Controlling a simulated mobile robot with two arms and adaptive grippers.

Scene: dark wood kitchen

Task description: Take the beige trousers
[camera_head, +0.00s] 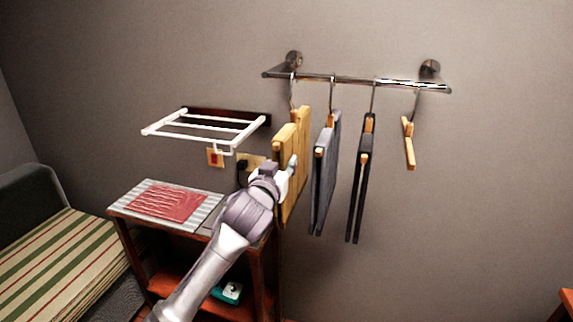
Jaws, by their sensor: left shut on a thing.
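The beige trousers (301,140) hang folded on a hanger at the left end of the metal wall rail (350,81). My left gripper (288,168) is at their left side, shut on them at about mid-height. Part of the trousers and most of the fingers are hidden by the gripper and wrist. The hanger hook is still over the rail. My right gripper does not show.
Grey-blue trousers (325,180) and dark trousers (362,190) hang to the right, then an empty wooden hanger (409,145). A white drying rack (205,128) sticks out from the wall at left. Below stands a wooden shelf unit with a red cloth (168,202); a striped sofa (60,262) is far left.

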